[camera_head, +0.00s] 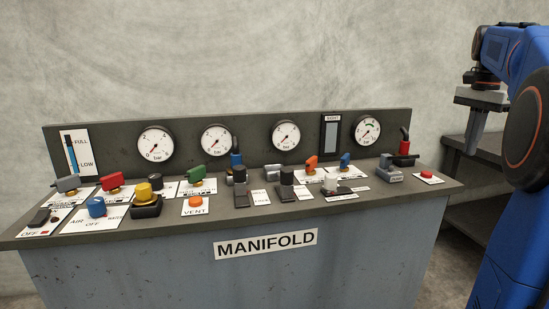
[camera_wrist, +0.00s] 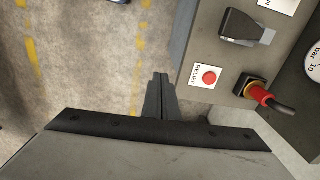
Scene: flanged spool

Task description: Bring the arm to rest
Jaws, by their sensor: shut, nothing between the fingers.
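My arm (camera_head: 512,60) is blue and stands at the right edge of the head view, folded with its wrist pointing down. My gripper (camera_head: 471,140) hangs to the right of the manifold console and higher than its top. In the wrist view my gripper (camera_wrist: 161,77) shows as two dark fingers shut together with nothing between them. The fingers show against the bare floor, just left of the console's edge. They appear clear of everything.
The manifold console (camera_head: 130,248) fills the middle, with gauges, valves and switches on it. A red button (camera_wrist: 209,77) and a red-handled plug (camera_wrist: 262,95) lie nearest my gripper. A dark shelf (camera_head: 462,185) stands behind at right. Floor with yellow lines (camera_wrist: 80,70) is open at left.

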